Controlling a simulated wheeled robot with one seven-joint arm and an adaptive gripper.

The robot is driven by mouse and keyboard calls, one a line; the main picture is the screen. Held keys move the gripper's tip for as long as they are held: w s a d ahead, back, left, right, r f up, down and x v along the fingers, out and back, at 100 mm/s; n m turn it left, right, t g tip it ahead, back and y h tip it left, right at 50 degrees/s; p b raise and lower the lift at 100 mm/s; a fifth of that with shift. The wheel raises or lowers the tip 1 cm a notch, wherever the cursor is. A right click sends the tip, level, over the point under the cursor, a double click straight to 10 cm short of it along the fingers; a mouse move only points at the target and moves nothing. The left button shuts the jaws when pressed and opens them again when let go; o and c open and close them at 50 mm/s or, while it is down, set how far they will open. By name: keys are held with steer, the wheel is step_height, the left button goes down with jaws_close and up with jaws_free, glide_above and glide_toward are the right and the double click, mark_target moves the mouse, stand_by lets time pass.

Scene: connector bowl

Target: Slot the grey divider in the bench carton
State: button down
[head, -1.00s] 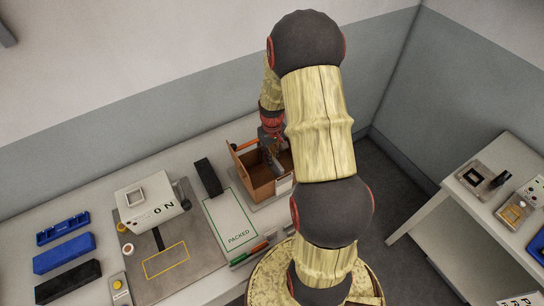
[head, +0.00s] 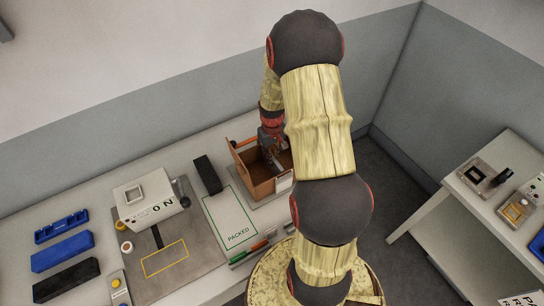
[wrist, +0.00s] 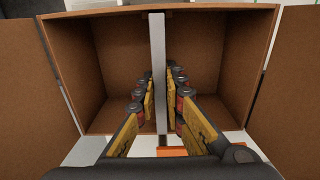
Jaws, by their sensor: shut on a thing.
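The open brown bench carton (head: 262,186) stands on the bench, partly hidden by my arm in the head view. In the wrist view the carton (wrist: 110,58) fills most of the picture, with flaps spread left and right. The grey divider (wrist: 158,60) shows there as a thin upright panel near the carton's middle. My gripper (wrist: 161,90) has its yellow-padded fingers on both sides of the divider, shut on it. My gripper (head: 272,160) is down at the carton's opening in the head view. Whether the divider touches the carton's floor cannot be told.
Left of the carton lie a mat marked PACKED (head: 229,222) and a black block (head: 208,175). A white machine (head: 148,205) stands further left, with blue trays (head: 63,252) beyond. A second table (head: 500,190) with small fixtures stands at right, across a floor gap.

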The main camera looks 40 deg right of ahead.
steer(key=shift+f+b, duration=0.5)
steer(key=shift+f, duration=0.35)
steer(key=c, duration=1.8)
jaws_free()
step_height(320, 180, up, 12)
